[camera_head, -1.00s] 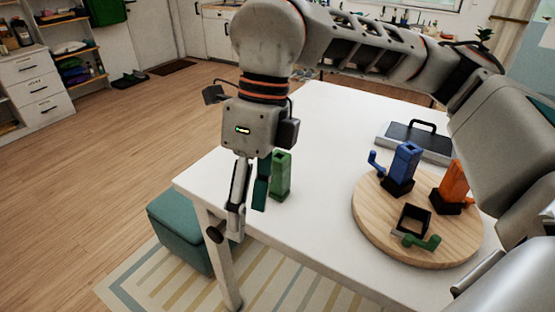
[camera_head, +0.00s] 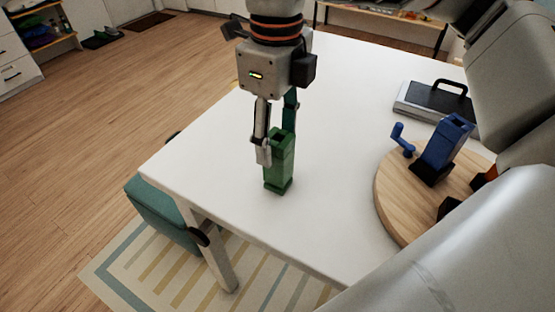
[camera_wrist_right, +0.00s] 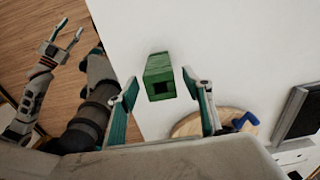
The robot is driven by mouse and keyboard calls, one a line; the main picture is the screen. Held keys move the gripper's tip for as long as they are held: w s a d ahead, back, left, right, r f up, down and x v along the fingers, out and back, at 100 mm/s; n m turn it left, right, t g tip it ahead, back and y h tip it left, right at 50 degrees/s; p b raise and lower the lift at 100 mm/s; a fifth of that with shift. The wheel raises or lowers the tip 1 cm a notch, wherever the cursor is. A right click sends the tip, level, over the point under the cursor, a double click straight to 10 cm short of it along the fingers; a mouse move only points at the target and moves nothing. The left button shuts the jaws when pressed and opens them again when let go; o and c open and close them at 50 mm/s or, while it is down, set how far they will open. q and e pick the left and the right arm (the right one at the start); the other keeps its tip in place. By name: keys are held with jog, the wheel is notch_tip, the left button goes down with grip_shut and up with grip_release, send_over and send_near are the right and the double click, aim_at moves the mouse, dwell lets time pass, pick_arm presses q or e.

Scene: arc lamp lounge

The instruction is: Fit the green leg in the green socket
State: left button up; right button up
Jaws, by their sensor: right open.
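The green leg (camera_head: 279,170), a square hollow post, stands upright on the white table near its front-left edge. My right gripper (camera_head: 277,135) is open, pointing down, its fingers on either side of the leg's upper part. In the right wrist view the leg (camera_wrist_right: 160,90) shows its open top between the spread fingertips (camera_wrist_right: 165,93). A dark corner (camera_head: 449,206) on the round board looks like the green socket, mostly hidden behind my arm; its green crank is hidden. My left gripper (camera_wrist_right: 66,34) shows at the upper left of the right wrist view, fingers apart and empty, away from the leg.
The round wooden board (camera_head: 395,203) carries a blue leg (camera_head: 446,143) in a dark base with a blue crank (camera_head: 402,140). The table (camera_head: 330,130) is clear between leg and board.

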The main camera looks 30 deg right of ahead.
jog(key=f, duration=0.4)
jog(key=shift+s+d+f, duration=0.1)
jog(key=shift+s+f, duration=0.1)
jog(key=shift+s, duration=0.05)
jog(key=shift+w+f, duration=0.1)
jog(key=shift+f, duration=0.25)
jog(key=c, duration=1.4)
jog(key=shift+r, duration=0.25)
pick_arm(q)
jog(key=shift+d+r+p, duration=0.2)
jog(key=shift+r+p, duration=0.25)
jog(key=shift+p, duration=0.2)
jog(key=shift+d+r+p, duration=0.2)
jog(key=shift+r+p, duration=0.25)
jog(key=shift+p, duration=0.15)
pick_arm(e)
jog(key=shift+r, duration=9.75)
